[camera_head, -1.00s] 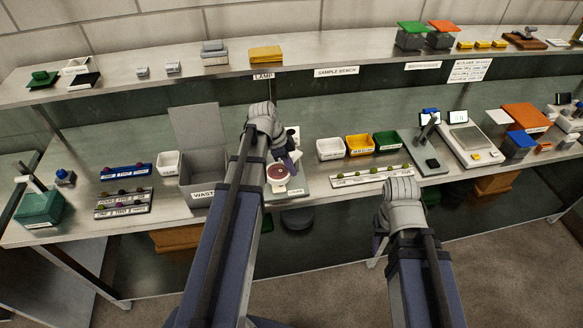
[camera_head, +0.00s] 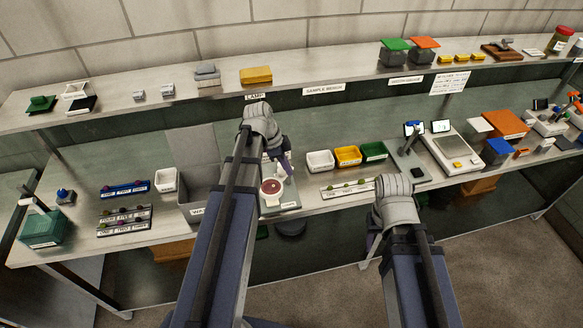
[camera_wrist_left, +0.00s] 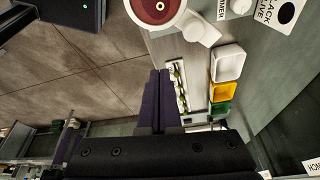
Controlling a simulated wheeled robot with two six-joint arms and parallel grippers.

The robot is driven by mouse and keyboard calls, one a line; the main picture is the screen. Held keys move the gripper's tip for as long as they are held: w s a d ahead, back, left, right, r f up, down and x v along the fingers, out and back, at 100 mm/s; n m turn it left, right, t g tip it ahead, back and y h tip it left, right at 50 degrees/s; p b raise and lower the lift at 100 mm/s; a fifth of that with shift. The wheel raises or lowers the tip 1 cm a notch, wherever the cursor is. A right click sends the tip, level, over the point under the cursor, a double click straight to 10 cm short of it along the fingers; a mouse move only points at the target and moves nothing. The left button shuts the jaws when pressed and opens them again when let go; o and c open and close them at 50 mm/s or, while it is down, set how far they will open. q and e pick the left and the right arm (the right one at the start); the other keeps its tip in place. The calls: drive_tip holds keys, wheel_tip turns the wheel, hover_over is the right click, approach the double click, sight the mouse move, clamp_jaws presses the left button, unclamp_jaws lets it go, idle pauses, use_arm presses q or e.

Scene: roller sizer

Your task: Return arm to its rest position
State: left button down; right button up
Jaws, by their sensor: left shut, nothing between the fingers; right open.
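My left gripper (camera_head: 287,163) is shut and empty. In the head view its purple fingers hang over the bench, just behind a small device with a round dark-red dish (camera_head: 271,187). The left wrist view shows the closed fingers (camera_wrist_left: 160,72) with nothing between them, and the dish (camera_wrist_left: 158,8) at the top. My right gripper (camera_head: 372,240) is open, low at the bench's front edge. It is mostly hidden behind its own wrist.
White (camera_head: 320,161), yellow (camera_head: 347,156) and green (camera_head: 373,151) bins stand right of my left gripper. A labelled sample rack (camera_head: 345,188) lies before them. A grey waste box (camera_head: 193,203) stands left. An upper shelf (camera_head: 330,78) runs behind.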

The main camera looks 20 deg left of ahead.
use_arm(q)
drive_tip(key=shift+p+v, duration=0.4)
drive_tip(key=shift+v, duration=0.5)
use_arm(e)
drive_tip(key=shift+r, duration=0.85)
use_arm(q)
drive_tip(key=s+d+f+n+g+y+b, duration=0.1)
drive_tip(key=s+d+f+n+y+b, duration=0.1)
drive_tip(key=s+d+f+n+b, duration=0.2)
drive_tip(key=s+d+f+n+y+b, duration=0.2)
drive_tip(key=s+d+f+n+b, duration=0.2)
drive_tip(key=s+d, duration=0.7)
drive_tip(key=d+f+n, duration=0.1)
drive_tip(key=d, duration=0.4)
drive_tip(key=shift+g+y, duration=0.4)
use_arm(e)
wheel_tip(320, 180, down, 8)
